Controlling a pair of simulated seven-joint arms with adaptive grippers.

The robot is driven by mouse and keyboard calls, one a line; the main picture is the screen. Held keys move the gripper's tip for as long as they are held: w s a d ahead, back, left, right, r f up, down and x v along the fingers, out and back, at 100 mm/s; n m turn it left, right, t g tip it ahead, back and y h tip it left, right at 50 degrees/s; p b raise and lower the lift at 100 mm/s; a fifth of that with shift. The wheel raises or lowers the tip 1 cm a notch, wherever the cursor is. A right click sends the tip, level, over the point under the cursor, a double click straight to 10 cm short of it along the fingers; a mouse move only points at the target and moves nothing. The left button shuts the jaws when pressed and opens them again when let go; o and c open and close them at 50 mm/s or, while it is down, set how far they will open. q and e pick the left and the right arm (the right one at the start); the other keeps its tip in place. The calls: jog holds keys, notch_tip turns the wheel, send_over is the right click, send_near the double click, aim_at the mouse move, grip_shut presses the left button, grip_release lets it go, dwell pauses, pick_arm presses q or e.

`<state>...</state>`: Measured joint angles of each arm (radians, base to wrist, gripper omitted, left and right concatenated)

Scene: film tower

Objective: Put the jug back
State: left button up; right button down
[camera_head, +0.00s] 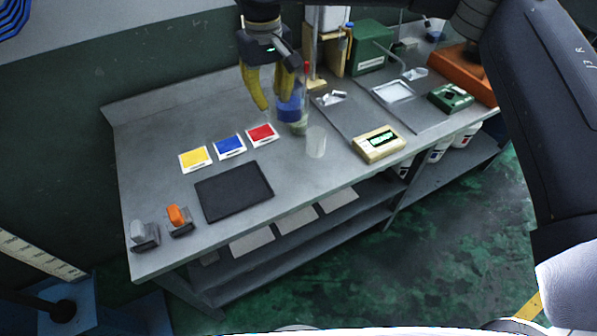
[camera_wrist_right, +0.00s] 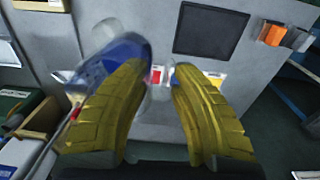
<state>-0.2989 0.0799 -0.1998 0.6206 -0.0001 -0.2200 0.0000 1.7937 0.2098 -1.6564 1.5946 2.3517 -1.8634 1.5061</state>
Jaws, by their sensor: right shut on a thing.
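A clear jug with blue in it (camera_head: 290,110) is at the back middle of the bench, beside the yellow fingers of my right gripper (camera_head: 270,90). The gripper reaches down from the top and is shut on the jug. In the right wrist view the blue part of the jug (camera_wrist_right: 122,48) shows beside the left yellow finger, and the fingers (camera_wrist_right: 160,110) hide part of it. I cannot tell whether the jug touches the bench. My left gripper is not in view.
A clear beaker (camera_head: 316,143) stands close in front of the jug. Yellow, blue (camera_head: 230,146) and red cards and a black mat (camera_head: 233,190) lie to the left. A cream device with a green display (camera_head: 378,144) and grey trays (camera_head: 392,92) are to the right.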

jog(key=f, duration=0.6)
jog(key=s+f, duration=0.1)
jog(key=f, duration=1.3)
jog(key=shift+s+f, duration=0.1)
jog(key=shift+s, duration=0.1)
jog(key=shift+f, duration=0.1)
jog(key=c, duration=1.1)
grip_release()
jog(key=shift+c, duration=0.2)
notch_tip(320, 180, up, 12)
jog(key=shift+s+a, duration=0.15)
jog(key=shift+s, duration=0.1)
